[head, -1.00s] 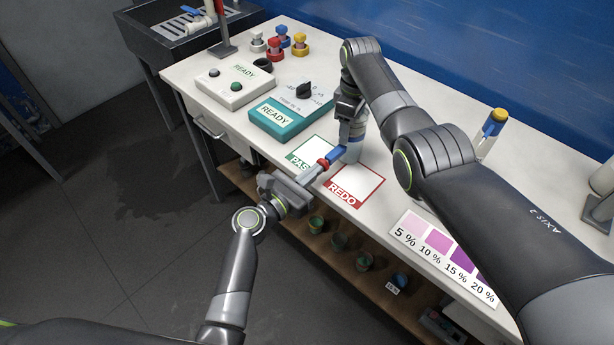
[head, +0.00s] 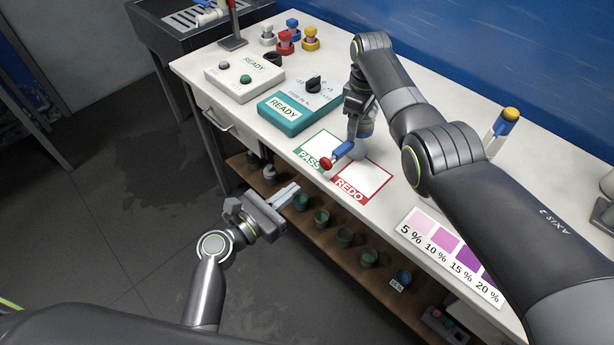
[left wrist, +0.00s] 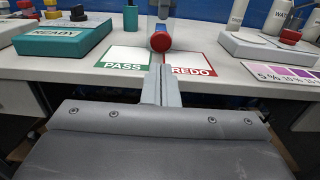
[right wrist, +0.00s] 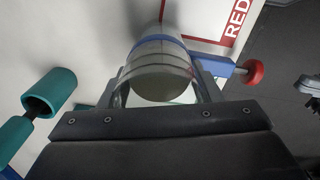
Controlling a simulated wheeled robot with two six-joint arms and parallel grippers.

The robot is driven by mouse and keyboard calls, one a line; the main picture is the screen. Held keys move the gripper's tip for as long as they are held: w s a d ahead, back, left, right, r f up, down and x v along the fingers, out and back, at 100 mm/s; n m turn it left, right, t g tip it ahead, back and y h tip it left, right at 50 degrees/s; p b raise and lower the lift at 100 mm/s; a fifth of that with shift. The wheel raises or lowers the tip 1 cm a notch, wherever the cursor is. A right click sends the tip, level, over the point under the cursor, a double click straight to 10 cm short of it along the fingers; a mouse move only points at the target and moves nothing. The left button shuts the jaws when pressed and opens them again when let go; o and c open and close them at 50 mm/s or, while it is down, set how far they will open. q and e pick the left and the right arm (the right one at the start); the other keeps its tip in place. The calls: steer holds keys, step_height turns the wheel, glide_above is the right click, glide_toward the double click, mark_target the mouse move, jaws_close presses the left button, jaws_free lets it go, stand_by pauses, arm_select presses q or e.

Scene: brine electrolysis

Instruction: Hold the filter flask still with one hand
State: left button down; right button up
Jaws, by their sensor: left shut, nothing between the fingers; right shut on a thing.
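The filter flask (head: 364,128) is a clear glass vessel standing at the PASS and REDO cards, partly hidden by my right arm. A blue side piece (head: 343,149) with a red end (head: 326,163) sticks out from it towards the table's front. My right gripper (right wrist: 160,88) is shut around the flask, with a finger on each side, in the right wrist view. My left gripper (head: 292,191) is shut and empty, out in front of the table edge and apart from the flask. In the left wrist view its fingertips (left wrist: 162,78) point towards the red end (left wrist: 160,41).
A teal READY box (head: 287,112) and a white READY box (head: 244,78) stand left of the cards. A pink-to-purple percentage chart (head: 450,250) lies to the right. Several small cups stand on a low shelf (head: 330,248). A yellow-capped tube (head: 502,132) stands behind my right arm.

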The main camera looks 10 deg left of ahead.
mark_target(323, 166)
arm_select(q)
steer(key=shift+v, duration=1.65)
steer(key=v, duration=0.2)
steer(key=shift+s+a, duration=0.15)
steer(key=shift+s, duration=0.05)
steer(key=x, duration=1.4)
